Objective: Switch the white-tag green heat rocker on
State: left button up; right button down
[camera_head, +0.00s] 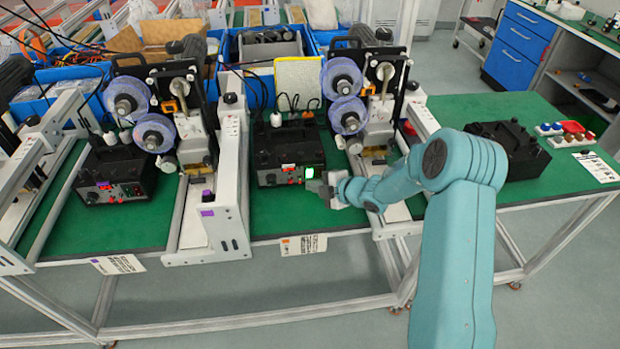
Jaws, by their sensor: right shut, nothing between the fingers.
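A black control box (289,155) stands in the middle of the green bench. Its front has a red display and red parts, and a bright, lit green-white rocker (309,173) at the right end. My right gripper (321,187) is shut and empty, just below and right of that rocker; I cannot tell whether it touches. I cannot make out a white tag clearly on either box. My left gripper is not in view.
Coder machines with purple reels (343,77) stand between the boxes on metal rails. A purple tag (207,213) is on the left machine's rail. Paper labels (304,244) hang at the front edge. Another black box (507,150) is at the right.

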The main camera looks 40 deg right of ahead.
jog(key=shift+s+a+f+b, duration=0.1)
jog(key=shift+s+a+b, duration=0.1)
jog(key=shift+s+b, duration=0.3)
jog(key=s+b, duration=0.1)
jog(key=s+a, duration=0.1)
jog(key=shift+s+a+b, duration=0.3)
jog(key=shift+s+b, duration=0.05)
jog(key=shift+s, duration=0.05)
jog(key=shift+s+a+r, duration=0.2)
jog(key=shift+s+r, duration=0.05)
jog(key=shift+s, duration=0.05)
